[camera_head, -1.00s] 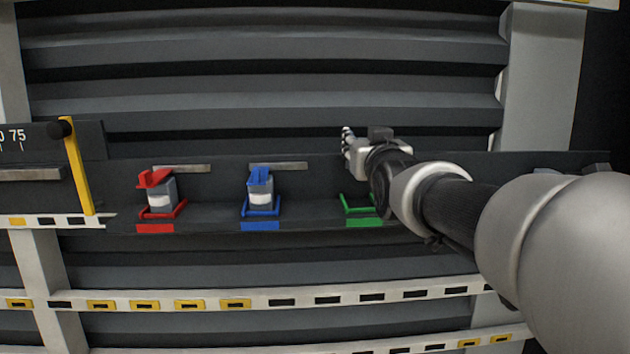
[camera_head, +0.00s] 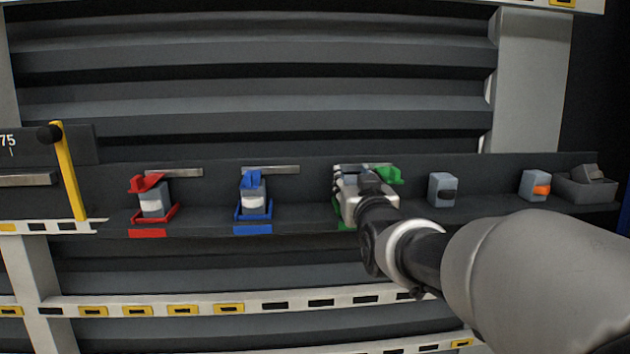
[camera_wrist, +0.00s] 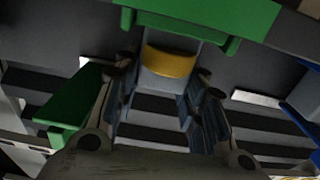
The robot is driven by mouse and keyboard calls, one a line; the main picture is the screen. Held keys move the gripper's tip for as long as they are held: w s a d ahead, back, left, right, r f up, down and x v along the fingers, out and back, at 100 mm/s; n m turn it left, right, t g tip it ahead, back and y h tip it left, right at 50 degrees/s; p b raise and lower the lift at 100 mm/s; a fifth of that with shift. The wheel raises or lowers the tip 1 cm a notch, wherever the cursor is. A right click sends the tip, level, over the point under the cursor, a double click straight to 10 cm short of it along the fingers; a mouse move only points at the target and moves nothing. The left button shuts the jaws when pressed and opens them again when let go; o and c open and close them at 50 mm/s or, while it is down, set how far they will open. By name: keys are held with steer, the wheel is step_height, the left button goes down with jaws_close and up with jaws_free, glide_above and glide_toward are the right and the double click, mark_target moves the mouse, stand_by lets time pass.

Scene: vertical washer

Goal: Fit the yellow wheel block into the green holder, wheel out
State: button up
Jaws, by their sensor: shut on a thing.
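The yellow wheel block shows in the wrist view as a grey block with a yellow wheel (camera_wrist: 170,62) facing my camera. My gripper (camera_wrist: 165,82) is shut on the block, with a finger on each side; in the head view my gripper (camera_head: 348,186) is at the green holder. The holder's green rim (camera_wrist: 200,18) crosses the top of the wrist view, close to the block. Its green flap (camera_wrist: 68,100) sticks out at the left there, and this flap (camera_head: 388,174) shows right of my gripper in the head view. I cannot tell whether the block is fully seated.
A red holder (camera_head: 150,233) and a blue holder (camera_head: 256,229) each hold a grey block to the left. Right of my gripper stand a black-wheeled block (camera_head: 443,190), an orange-wheeled block (camera_head: 535,185) and a grey box (camera_head: 588,190) on the shelf. A yellow lever (camera_head: 71,170) stands far left.

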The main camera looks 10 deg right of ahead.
steer(key=o, duration=0.8)
steer(key=shift+r, duration=0.1)
steer(key=s+b, duration=0.3)
steer(key=s, duration=0.9)
steer(key=s+f+g, duration=0.4)
steer(key=s+f, duration=0.4)
steer(key=s, duration=0.1)
steer(key=s+f+g, duration=0.5)
steer(key=s+f, duration=0.3)
steer(key=s, duration=0.1)
steer(key=s+f+g, duration=0.4)
steer(key=s+f, duration=0.4)
steer(key=s, duration=0.1)
steer(key=shift+f, duration=0.4)
steer(key=shift+s, duration=0.1)
